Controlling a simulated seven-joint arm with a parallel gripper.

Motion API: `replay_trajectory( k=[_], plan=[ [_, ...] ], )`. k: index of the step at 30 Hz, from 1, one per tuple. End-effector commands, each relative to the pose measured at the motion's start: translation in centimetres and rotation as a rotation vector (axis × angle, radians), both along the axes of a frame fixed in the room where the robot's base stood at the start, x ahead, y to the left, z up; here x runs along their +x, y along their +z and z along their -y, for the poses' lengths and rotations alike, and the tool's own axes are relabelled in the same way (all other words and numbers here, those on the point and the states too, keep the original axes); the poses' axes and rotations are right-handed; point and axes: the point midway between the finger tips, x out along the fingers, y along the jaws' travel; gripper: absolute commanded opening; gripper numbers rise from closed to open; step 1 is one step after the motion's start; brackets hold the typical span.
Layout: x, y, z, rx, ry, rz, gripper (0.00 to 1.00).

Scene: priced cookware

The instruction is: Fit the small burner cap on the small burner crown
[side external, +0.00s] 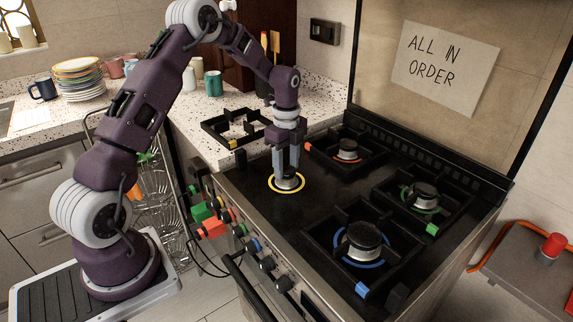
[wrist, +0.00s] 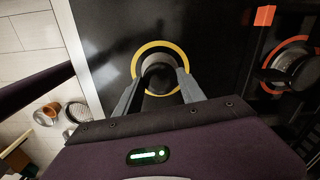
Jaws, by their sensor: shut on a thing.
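My gripper (side external: 287,170) points straight down over the burner with the yellow ring (side external: 271,187) at the front left of the black cooktop. Its two grey fingers are shut on the small burner cap, a dark round piece (wrist: 158,79) that shows between the fingertips in the wrist view. The small burner crown (side external: 288,185) is a short metallic piece inside the yellow ring, right under the fingertips. The cap is at or just above the crown; the fingers hide the contact, so I cannot tell whether it is seated.
Capped burners with red (side external: 347,151), green (side external: 424,196) and blue (side external: 362,243) rings stand under black grates. A loose grate (side external: 236,127) lies on the speckled counter behind. Coloured blocks and knobs line the stove's front. The cooktop around the yellow ring is bare.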

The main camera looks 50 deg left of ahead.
Motion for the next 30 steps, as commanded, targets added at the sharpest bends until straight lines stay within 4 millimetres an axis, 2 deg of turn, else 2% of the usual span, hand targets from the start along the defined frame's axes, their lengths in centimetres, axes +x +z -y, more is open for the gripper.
replay_trajectory(
  k=[12, 13, 16, 17, 23, 28, 30],
  plan=[
    [-0.01, -0.41, 0.00, 0.000, 0.000, -0.001, 0.06],
    [-0.01, -0.41, -0.01, 0.000, 0.000, -0.001, 0.49],
    [-0.01, -0.41, 0.00, 0.000, 0.000, 0.000, 0.68],
    [-0.01, -0.40, 0.00, 0.000, 0.000, 0.000, 0.72],
    [0.00, -0.40, 0.00, 0.000, 0.000, 0.000, 0.72],
    [0.00, -0.40, 0.00, 0.000, 0.000, 0.000, 1.00],
    [0.00, -0.40, 0.00, 0.000, 0.000, 0.000, 1.00]
  ],
)
